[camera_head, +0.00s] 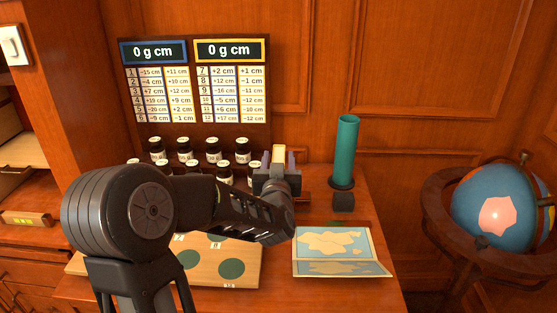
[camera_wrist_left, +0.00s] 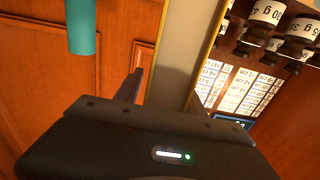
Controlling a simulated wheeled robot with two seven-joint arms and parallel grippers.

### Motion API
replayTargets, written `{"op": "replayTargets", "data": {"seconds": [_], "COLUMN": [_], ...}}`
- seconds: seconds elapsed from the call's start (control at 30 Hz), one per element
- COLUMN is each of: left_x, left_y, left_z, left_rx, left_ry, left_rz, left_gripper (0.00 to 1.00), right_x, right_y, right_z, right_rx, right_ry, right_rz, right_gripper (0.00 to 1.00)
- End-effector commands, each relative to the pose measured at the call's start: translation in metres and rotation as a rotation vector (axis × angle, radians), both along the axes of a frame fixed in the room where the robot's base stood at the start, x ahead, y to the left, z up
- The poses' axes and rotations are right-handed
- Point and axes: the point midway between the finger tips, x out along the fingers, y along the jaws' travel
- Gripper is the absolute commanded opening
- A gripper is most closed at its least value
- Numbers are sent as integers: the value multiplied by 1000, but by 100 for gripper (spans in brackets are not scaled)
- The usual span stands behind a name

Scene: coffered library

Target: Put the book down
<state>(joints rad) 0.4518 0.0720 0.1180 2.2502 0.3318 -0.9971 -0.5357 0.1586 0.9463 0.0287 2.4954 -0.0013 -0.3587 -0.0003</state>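The book shows as a small cream and gold block (camera_head: 279,153) at the top of my left gripper (camera_head: 277,170) in the head view. In the left wrist view the book (camera_wrist_left: 182,60) is a tall pale slab with gold edges, standing between the two fingers (camera_wrist_left: 163,100). The gripper is shut on it, held above the back part of the desk (camera_head: 370,205). Most of the book is hidden by the gripper in the head view. My right gripper is not in view.
Several dark labelled jars (camera_head: 213,149) stand behind and left of the gripper, below a chart board (camera_head: 196,85). A green cylinder (camera_head: 346,150) stands to the right. A map sheet (camera_head: 335,245) and a wooden board with green discs (camera_head: 232,268) lie in front. A globe (camera_head: 500,205) stands at right.

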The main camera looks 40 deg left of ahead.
Motion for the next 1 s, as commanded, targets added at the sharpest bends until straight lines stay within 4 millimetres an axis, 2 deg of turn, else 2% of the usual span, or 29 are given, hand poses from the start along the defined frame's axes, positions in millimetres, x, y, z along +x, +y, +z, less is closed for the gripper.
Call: {"op": "replayTargets", "data": {"seconds": [0.47,0.67,0.9,1.0], "left_x": [-2,-25,-73,-78], "left_y": [-2,-20,-56,-57], "left_z": [3,2,3,-6], "left_rx": [0,1,1,5], "left_ry": [0,-1,-3,-5], "left_rz": [-1,-3,-1,10], "left_gripper": [53,53,53,53], "right_x": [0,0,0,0], "right_y": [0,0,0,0], "right_z": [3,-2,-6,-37], "right_rx": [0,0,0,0], "right_ry": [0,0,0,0], "right_rz": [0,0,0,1], "right_gripper": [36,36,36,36]}}
